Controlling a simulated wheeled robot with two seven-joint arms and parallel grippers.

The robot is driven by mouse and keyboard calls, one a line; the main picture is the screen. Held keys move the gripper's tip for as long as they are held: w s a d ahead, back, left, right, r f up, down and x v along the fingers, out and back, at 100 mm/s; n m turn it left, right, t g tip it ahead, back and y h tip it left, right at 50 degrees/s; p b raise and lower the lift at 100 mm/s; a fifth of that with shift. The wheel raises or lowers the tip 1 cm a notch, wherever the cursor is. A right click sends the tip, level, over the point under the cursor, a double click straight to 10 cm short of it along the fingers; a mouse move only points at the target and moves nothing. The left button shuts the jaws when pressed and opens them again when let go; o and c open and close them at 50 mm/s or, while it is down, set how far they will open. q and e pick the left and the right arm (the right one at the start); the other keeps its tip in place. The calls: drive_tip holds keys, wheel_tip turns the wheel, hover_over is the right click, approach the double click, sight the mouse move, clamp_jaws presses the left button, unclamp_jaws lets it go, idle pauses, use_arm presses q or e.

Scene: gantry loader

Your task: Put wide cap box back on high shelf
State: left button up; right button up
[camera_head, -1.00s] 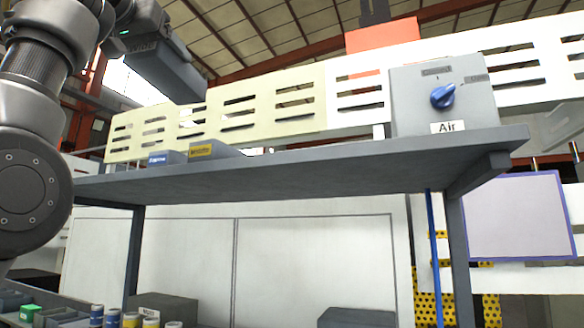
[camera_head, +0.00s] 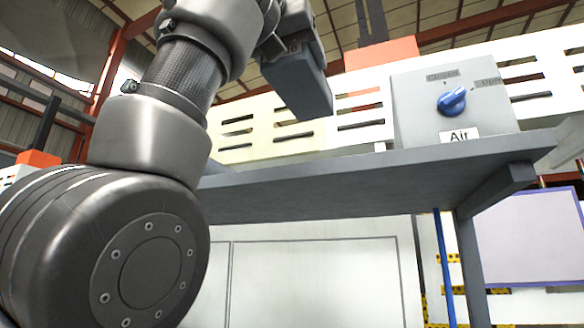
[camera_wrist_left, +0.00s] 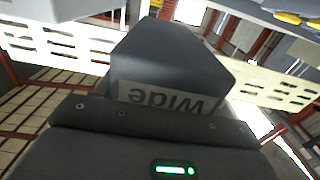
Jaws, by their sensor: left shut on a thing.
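The wide cap box (camera_head: 297,88) is a dark grey block held up in front of the slatted panel, above the high shelf (camera_head: 330,190) and left of the Air box. In the left wrist view the box (camera_wrist_left: 170,62) fills the middle, with an upside-down "wide" label. My left gripper (camera_head: 290,45) is shut on it; its fingers are hard to make out. In the head view the box is apart from the Air box, but its depth over the board is unclear. My right gripper is in neither view.
A grey Air box (camera_head: 440,105) with a blue knob (camera_head: 452,101) stands on the shelf's right part. A pale slatted panel (camera_head: 270,130) runs behind. My left arm hides the shelf's left end. The board between arm and Air box looks clear.

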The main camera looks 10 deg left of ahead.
sight(289, 104)
use_arm(q)
drive_tip(key=w, duration=0.1)
drive_tip(key=w+a+f, duration=0.1)
drive_tip(key=w, duration=0.1)
drive_tip(key=w+f, duration=0.1)
drive_tip(key=w, duration=0.1)
drive_tip(key=shift+w+a+f, duration=0.15)
drive_tip(key=shift+a, duration=0.25)
drive_tip(key=w+f, duration=0.1)
drive_tip(key=w+a+f, duration=0.1)
drive_tip(key=w+f, duration=0.2)
drive_tip(key=f, duration=0.1)
drive_tip(key=shift+w+a, duration=0.3)
drive_tip(key=shift+a, duration=0.1)
drive_tip(key=shift+w+a+f+p, duration=0.1)
drive_tip(key=shift+w+f+p, duration=0.15)
drive_tip(key=shift+f, duration=0.85)
drive_tip(key=shift+w+a+f+p, duration=0.1)
drive_tip(key=shift+w+f+p, duration=0.1)
drive_tip(key=shift+f, duration=0.85)
drive_tip(key=shift+s, duration=0.1)
drive_tip(key=shift+s, duration=0.1)
drive_tip(key=shift+d+f+b, duration=0.1)
drive_tip(key=shift+f+b, duration=0.05)
drive_tip(key=shift+b, duration=0.15)
drive_tip(key=o, duration=0.7)
drive_tip(key=shift+f, duration=0.1)
drive_tip(key=o, duration=0.4)
drive_tip(key=shift+o, duration=0.2)
